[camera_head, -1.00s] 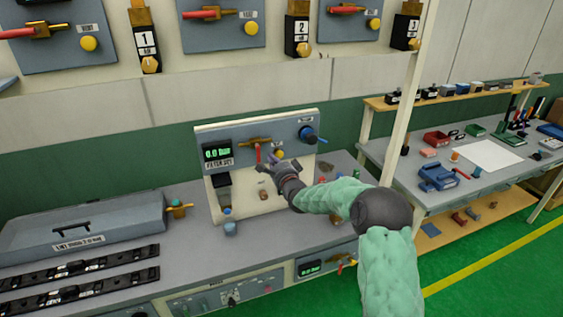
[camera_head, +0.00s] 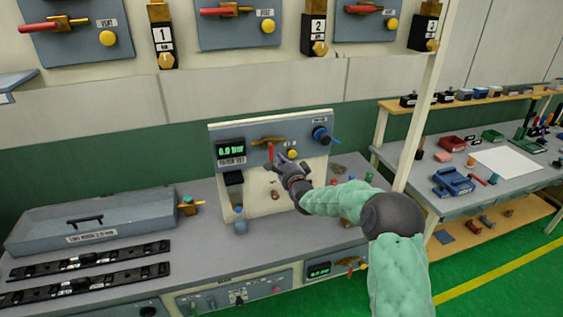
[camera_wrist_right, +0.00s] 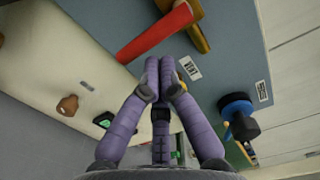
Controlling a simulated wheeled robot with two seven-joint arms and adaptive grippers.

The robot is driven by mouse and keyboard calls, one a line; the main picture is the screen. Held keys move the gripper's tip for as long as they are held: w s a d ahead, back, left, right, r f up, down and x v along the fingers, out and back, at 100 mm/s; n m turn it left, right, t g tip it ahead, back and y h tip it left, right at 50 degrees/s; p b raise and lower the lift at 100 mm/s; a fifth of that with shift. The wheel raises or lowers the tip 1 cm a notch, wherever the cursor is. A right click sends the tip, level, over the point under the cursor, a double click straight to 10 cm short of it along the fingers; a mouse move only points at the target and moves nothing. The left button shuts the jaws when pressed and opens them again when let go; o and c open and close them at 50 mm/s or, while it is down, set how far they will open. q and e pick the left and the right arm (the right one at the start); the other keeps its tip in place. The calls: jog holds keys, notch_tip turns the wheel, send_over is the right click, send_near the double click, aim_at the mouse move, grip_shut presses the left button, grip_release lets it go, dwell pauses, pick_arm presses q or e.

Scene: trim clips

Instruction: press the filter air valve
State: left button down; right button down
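The filter panel (camera_head: 217,133) stands upright on the bench, with a green 0.0 bar display (camera_head: 231,149). On it are a brass valve with a red lever (camera_head: 270,153), a yellow button (camera_head: 292,153) and a blue knob (camera_head: 320,134). My right gripper (camera_head: 281,161) is in front of the panel, close to the lever and button. In the right wrist view its fingertips (camera_wrist_right: 160,62) are together and hold nothing visible, beside the red lever (camera_wrist_right: 155,34) and the VENT label (camera_wrist_right: 190,68). Contact cannot be told. My left gripper is out of view.
A grey case (camera_head: 92,222) and two black rails (camera_head: 85,287) lie on the bench to the left. A post (camera_head: 417,110) rises at right, before a second bench with bins. More valve panels hang above.

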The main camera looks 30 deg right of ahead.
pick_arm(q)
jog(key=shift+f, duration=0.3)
